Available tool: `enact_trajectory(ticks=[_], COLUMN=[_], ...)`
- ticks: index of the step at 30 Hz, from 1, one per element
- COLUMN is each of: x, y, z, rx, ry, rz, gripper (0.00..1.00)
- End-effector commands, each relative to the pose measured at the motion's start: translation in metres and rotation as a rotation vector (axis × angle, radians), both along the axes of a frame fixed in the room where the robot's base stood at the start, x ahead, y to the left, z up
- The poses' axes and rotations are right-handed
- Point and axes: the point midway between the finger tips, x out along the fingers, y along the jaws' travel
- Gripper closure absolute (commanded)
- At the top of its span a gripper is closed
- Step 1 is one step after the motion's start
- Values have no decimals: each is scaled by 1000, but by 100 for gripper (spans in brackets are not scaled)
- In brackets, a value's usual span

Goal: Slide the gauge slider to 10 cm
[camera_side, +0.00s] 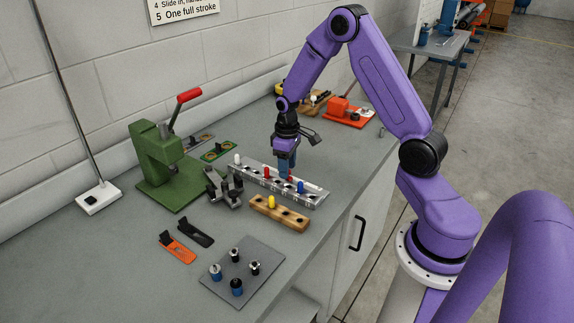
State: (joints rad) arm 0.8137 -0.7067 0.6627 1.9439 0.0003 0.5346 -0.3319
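My gripper (287,168) points straight down over the back edge of a long silver rail block (316,199) near the middle of the bench. Its blue fingertips are close to the rail beside a red peg; I cannot tell whether they touch anything. The view is too small to show whether the fingers are open or shut. The rail carries white, red and blue pegs (300,187) along its length. I cannot clearly make out a gauge slider or a centimetre scale; the gripper may hide part of it.
A wooden block (295,219) with a yellow peg lies in front of the rail. A dark clamp-like fixture (222,186) and a green press (158,155) with a red handle stand to the left. A grey plate (262,258) with several cylinders lies at the front. An orange-red device (345,112) stands behind.

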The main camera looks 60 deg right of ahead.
Motion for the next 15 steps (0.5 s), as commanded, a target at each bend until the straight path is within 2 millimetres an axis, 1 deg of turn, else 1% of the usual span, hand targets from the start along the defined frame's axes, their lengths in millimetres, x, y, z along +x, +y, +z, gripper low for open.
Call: enact_trajectory(ticks=[8,11,15], x=[0,1,1], y=[0,0,0], z=[2,11,32], rx=[0,0,-1], ry=[0,-3,-4], rz=[0,0,0], gripper=[52,52,52])
